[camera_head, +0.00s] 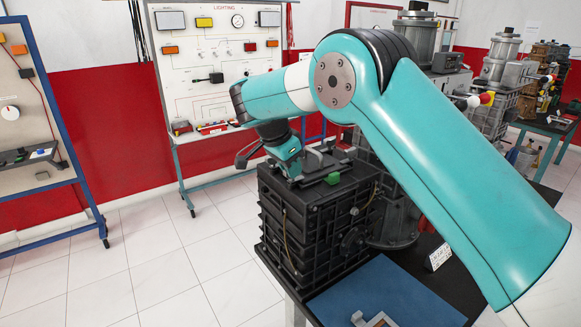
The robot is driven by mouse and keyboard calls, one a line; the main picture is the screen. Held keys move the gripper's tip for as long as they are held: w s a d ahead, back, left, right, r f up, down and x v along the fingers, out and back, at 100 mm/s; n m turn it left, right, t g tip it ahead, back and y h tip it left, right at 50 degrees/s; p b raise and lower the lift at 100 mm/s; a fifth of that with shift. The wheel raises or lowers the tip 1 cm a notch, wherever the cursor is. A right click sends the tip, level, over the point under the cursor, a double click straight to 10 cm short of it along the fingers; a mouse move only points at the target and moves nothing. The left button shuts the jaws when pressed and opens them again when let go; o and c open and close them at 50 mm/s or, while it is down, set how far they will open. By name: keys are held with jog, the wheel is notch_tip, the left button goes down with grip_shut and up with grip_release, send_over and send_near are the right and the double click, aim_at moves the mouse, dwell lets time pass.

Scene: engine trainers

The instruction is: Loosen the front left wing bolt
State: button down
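A black ribbed engine trainer block (318,215) stands on a dark table in the middle of the view. My teal arm reaches over it from the right. My gripper (293,178) points down at the left part of the block's top, close to or touching it. Its fingers are too small and partly hidden to show whether they are open or shut. I cannot pick out the front left wing bolt; that part of the top is largely covered by my wrist and gripper. A small green part (332,179) sits on the top, right of my gripper.
A blue mat (385,295) with a metal-and-brown part (372,320) lies in front of the block. A small white card (438,257) stands to its right. Grey cylindrical machines stand behind. A lighting board (215,60) stands at the back; floor at left is clear.

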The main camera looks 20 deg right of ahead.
jog(key=shift+f+n+b, duration=0.1)
jog(key=shift+n+b, duration=0.3)
jog(key=shift+b, duration=0.15)
jog(key=n+t+b, duration=0.1)
jog(key=n+b, duration=0.2)
jog(key=shift+s+y, duration=0.1)
jog(key=shift+y, duration=0.2)
jog(key=n+b, duration=0.1)
jog(key=n, duration=0.1)
jog(key=n+t+y+b, duration=0.1)
jog(key=n, duration=0.1)
jog(key=shift+d+n+t+b, duration=0.1)
jog(key=shift+n+t+b, duration=0.2)
jog(key=n+y, duration=0.1)
jog(key=n, duration=0.1)
jog(key=n+y+b, duration=0.1)
jog(key=n, duration=0.1)
jog(key=shift+d+t, duration=0.1)
jog(key=shift+t, duration=0.2)
jog(key=n+y, duration=0.1)
jog(key=n, duration=0.1)
jog(key=n+y, duration=0.1)
jog(key=n, duration=0.2)
jog(key=shift+r, duration=0.2)
jog(key=shift+n, duration=0.4)
jog(key=c, duration=1.1)
grip_release()
